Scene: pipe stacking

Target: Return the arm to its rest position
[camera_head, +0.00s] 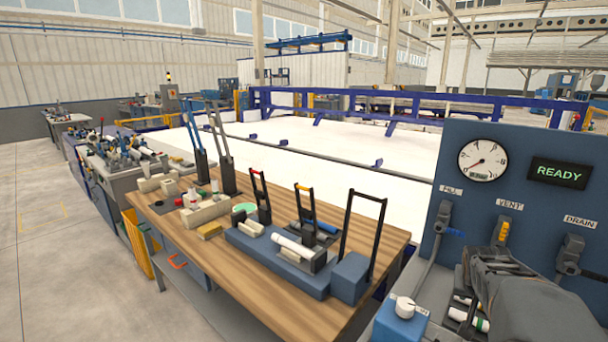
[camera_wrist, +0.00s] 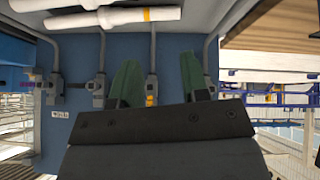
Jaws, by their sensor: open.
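My arm (camera_head: 525,300) is a dark grey shape at the lower right of the head view, in front of the blue valve panel (camera_head: 540,165). My gripper (camera_wrist: 158,76) shows in the wrist view as two green fingers, spread apart with nothing between them. Behind the fingers is the blue panel (camera_wrist: 75,75) with its levers and grey tubes. White pipes, one with a yellow band (camera_wrist: 147,14), lie across the top of the wrist view, apart from the fingers. In the head view my arm partly hides white pipes with coloured bands (camera_head: 481,323); the fingertips cannot be made out there.
The panel carries a gauge (camera_head: 482,160), a READY display (camera_head: 558,173) and FILL, VENT and DRAIN levers. A blue box with a white knob (camera_head: 404,307) stands left of my arm. A wooden workbench (camera_head: 235,285) with fixtures lies further left. Open floor (camera_head: 45,260) is at the far left.

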